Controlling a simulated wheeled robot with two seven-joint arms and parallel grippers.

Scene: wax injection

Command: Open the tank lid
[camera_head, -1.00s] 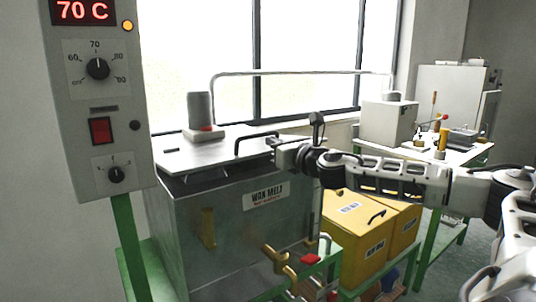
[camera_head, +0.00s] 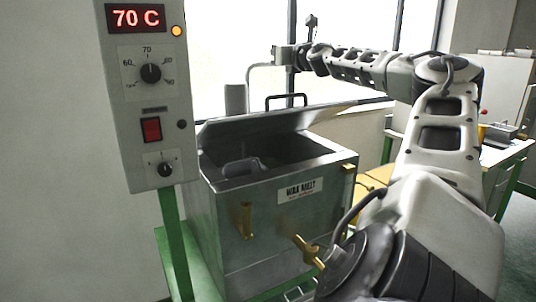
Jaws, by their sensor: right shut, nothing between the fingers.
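The wax tank (camera_head: 265,228) is a grey metal box labelled "WAX MELT". Its lid (camera_head: 300,119) is raised and tilted back toward the window, so the front of the tank is uncovered. The black lid handle (camera_head: 287,97) stands on the lid's far side. My right gripper (camera_head: 276,55) is shut and empty, above the handle and apart from it, in front of the window. My left gripper is not in view.
A control panel (camera_head: 150,110) reading 70 C stands at the left on a green post. A grey object (camera_head: 241,166) shows inside the tank. Brass taps (camera_head: 307,252) project from the tank's front. A work table (camera_head: 508,150) stands at the right.

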